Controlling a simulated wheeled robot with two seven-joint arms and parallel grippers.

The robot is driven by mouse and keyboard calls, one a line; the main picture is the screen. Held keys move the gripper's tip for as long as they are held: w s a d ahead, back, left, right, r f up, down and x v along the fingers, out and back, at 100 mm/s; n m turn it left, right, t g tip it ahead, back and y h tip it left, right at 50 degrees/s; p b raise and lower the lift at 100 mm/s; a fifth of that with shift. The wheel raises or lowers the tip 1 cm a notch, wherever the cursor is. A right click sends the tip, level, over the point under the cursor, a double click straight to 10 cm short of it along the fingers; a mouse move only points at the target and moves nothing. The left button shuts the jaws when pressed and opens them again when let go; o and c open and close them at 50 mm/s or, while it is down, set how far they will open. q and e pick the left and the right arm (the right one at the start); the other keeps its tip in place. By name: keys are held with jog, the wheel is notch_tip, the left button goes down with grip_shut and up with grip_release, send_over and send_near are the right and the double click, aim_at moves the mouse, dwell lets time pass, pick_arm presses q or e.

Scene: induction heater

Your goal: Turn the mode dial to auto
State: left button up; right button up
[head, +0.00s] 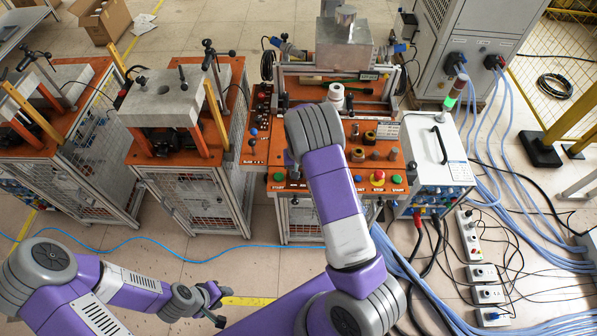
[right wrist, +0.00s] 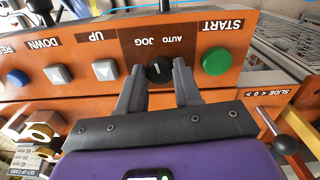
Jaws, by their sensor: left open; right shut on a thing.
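The mode dial (right wrist: 159,70) is a small black knob with a pale mark on the orange panel in the right wrist view, which shows the panel upside down. AUTO and JOG lettering lies just above it in the picture. My right gripper (right wrist: 158,85) has one finger on each side of the dial and is shut on it. The pale mark looks roughly upright in the picture; I cannot tell which label it points at. In the head view my right arm covers the dial and this gripper. My left gripper (head: 217,300) is open and empty, low over the floor.
A green START button (right wrist: 216,61) sits close right of the dial in the wrist view; grey UP (right wrist: 105,70) and DOWN (right wrist: 57,75) buttons sit left. A red emergency button (head: 378,176) is on the panel. Cables (head: 470,250) cover the floor at right.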

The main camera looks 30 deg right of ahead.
jog(key=m, duration=0.4)
jog(key=shift+m, duration=2.2)
jog(key=o, duration=1)
jog(key=shift+o, duration=0.2)
notch_tip(320, 180, up, 8)
jog(key=shift+f, duration=0.15)
jog(key=shift+s+f, duration=0.1)
